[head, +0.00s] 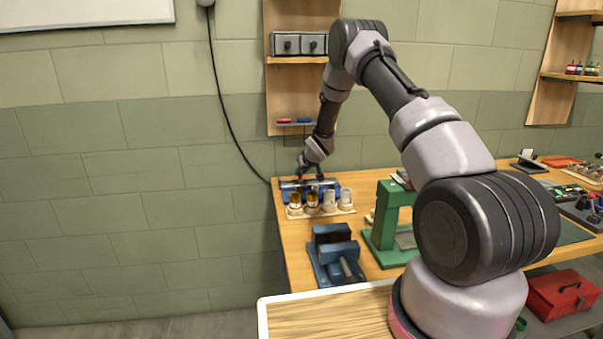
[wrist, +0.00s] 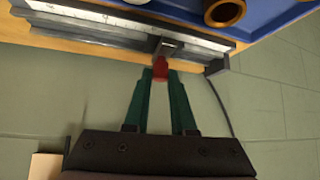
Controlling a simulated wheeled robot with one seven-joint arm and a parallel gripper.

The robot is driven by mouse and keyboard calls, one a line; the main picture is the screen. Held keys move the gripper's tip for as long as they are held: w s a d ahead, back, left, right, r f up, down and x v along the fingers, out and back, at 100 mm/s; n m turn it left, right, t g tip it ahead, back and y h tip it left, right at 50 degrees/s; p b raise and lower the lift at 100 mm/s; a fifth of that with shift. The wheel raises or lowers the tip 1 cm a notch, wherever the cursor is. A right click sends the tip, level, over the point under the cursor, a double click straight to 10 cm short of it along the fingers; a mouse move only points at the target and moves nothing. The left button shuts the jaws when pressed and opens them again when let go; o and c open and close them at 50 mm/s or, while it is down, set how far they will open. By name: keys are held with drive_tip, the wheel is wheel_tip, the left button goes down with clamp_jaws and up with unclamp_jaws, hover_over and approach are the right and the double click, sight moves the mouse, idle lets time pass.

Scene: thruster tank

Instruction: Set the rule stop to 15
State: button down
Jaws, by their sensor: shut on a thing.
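The rule (wrist: 95,28) is a long grey metal bar along the table's wooden edge in the wrist view. It also shows at the far left corner of the table in the head view (head: 328,184). The rule stop is a small dark slider (wrist: 170,47) with a red knob (wrist: 160,66), sitting toward the right end of the rule in the wrist view. My gripper (wrist: 161,76) has its green fingers shut on the red knob. In the head view my gripper (head: 303,172) is small, over the rule. The scale's numbers are not readable.
A blue tray (wrist: 275,12) lies right beside the rule, with a brass-coloured ring (wrist: 225,11) near it. Several cups stand in a pale holder (head: 346,210) close by. A blue vise (head: 338,258) and a green press (head: 386,215) stand nearer. The wall is close behind.

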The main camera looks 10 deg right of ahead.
idle(0.8)
drive_tip(key=d, duration=0.7)
drive_tip(key=shift+d, duration=0.35)
drive_tip(key=c, duration=0.7)
unclamp_jaws()
drive_tip(key=shift+c, duration=0.2)
drive_tip(key=v, duration=1)
drive_tip(key=shift+s+r, duration=0.25)
drive_tip(key=shift+s, duration=0.05)
